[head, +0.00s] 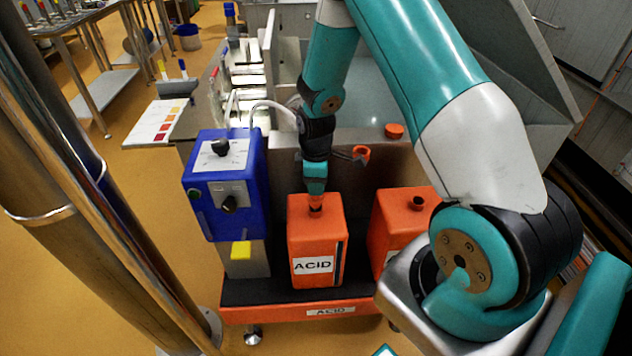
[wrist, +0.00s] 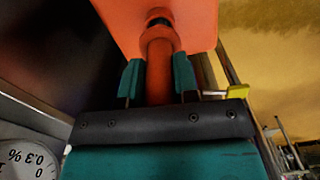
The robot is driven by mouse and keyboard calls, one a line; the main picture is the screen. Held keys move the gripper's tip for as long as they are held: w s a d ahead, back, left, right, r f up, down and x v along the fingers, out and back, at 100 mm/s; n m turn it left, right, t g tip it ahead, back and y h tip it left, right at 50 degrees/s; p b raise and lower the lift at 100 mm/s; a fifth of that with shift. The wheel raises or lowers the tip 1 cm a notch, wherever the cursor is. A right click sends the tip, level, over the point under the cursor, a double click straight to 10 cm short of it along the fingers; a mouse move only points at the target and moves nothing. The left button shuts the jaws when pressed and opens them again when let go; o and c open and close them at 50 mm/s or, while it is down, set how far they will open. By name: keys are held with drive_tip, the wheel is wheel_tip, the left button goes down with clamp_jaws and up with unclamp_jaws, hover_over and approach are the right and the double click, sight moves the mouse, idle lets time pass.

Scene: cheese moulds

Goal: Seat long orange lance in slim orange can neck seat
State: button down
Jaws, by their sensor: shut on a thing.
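The orange can (head: 316,240) labelled ACID stands upright in the head view, with its neck on top. My gripper (head: 315,189) is directly above it, pointing down. In the wrist view my gripper (wrist: 157,82) is shut on the orange lance (wrist: 158,62), which lies between the two teal fingers. The lance's end meets the dark-ringed neck opening (wrist: 158,19) of the can (wrist: 190,22). The lower part of the lance is hidden, so I cannot tell how deep it sits.
A second orange can (head: 393,215) stands to the right, partly behind my arm. A blue pump box (head: 224,180) stands to the left. Both cans stand on an orange-edged tray (head: 285,311). A steel wall and orange caps (head: 394,131) lie behind.

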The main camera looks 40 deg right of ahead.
drive_tip(key=shift+f+b, duration=1.05)
drive_tip(key=shift+f, duration=0.6)
drive_tip(key=c, duration=0.8)
unclamp_jaws()
drive_tip(key=shift+r, duration=0.15)
wheel_tip(320, 180, up, 17)
drive_tip(key=shift+r+p, duration=0.1)
drive_tip(key=shift+p, duration=0.2)
